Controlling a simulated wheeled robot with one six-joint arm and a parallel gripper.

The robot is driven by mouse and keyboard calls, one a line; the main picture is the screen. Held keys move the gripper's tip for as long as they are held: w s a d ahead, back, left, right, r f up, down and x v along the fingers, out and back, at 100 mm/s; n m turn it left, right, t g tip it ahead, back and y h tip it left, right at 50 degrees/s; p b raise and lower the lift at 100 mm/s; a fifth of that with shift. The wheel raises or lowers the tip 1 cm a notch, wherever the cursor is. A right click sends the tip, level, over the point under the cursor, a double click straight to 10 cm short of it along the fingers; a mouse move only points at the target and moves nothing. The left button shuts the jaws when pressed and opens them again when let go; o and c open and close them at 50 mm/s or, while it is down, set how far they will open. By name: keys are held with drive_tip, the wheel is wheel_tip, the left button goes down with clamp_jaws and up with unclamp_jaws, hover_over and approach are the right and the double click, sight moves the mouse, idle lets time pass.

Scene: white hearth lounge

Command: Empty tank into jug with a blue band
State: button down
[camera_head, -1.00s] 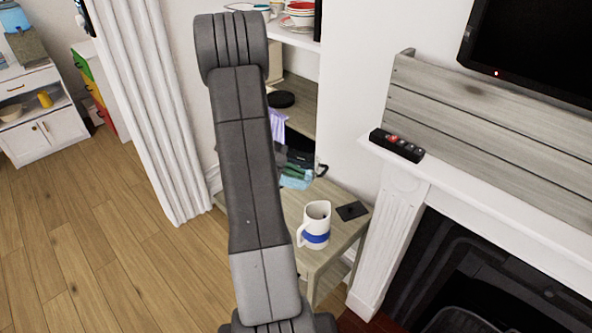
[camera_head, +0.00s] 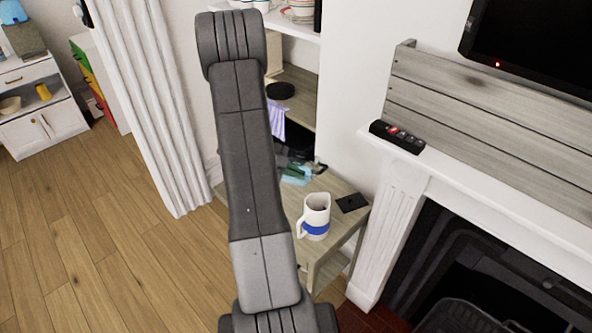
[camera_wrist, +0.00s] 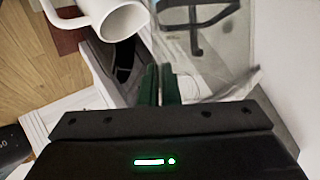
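The white jug with a blue band (camera_head: 315,222) stands upright on the small wooden table, its handle to the left. Its rim and handle also show at the top left of the wrist view (camera_wrist: 98,12). A clear tank (camera_wrist: 222,60) fills the upper right of the wrist view, apart from the jug. In the head view a clear, teal-tinted part, likely the tank (camera_head: 296,174), shows behind my arm. My gripper (camera_wrist: 160,75) has its green fingers close together at the tank's near side and looks shut on it. The exact grip and the tank's contents are unclear.
The wooden table (camera_head: 336,262) also bears a flat black item (camera_head: 352,203). Shelves with dishes and a lilac cloth (camera_head: 277,122) stand behind. The fireplace mantel with a remote (camera_head: 397,137) is at right, a white curtain (camera_head: 150,110) at left. Floor at left is clear.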

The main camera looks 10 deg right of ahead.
drive_tip(key=shift+s+f+m+t+y+b, duration=0.15)
drive_tip(key=shift+f+m+t+b, duration=0.15)
drive_tip(key=shift+f, duration=0.6)
drive_tip(key=shift+f+m+t+y+b, duration=0.2)
drive_tip(key=shift+f+t+b, duration=0.2)
drive_tip(key=shift+f, duration=0.5)
drive_tip(key=shift+s+r+t+b, duration=0.1)
drive_tip(key=shift+t+b, duration=0.2)
drive_tip(key=shift+b, duration=0.65)
drive_tip(key=shift+s+r+m+t+b, duration=0.2)
drive_tip(key=shift+m+t+b, duration=0.3)
drive_tip(key=shift+b, duration=1.3)
drive_tip(key=shift+s+r+m+t+b, duration=0.15)
drive_tip(key=shift+m+t+b, duration=0.3)
drive_tip(key=shift+b, duration=1.35)
drive_tip(key=shift+s+r+m+t+y+b, duration=0.1)
drive_tip(key=shift+s+m+t+y+b, duration=0.25)
drive_tip(key=shift+b, duration=0.55)
drive_tip(key=shift+a+t+b, duration=0.1)
drive_tip(key=shift+t+b, duration=0.2)
drive_tip(key=shift+b, duration=0.2)
drive_tip(key=shift+s+m+t+b, duration=0.4)
drive_tip(key=shift+m+t+b, duration=0.25)
drive_tip(key=shift+b, duration=1.2)
drive_tip(key=shift+r, duration=0.15)
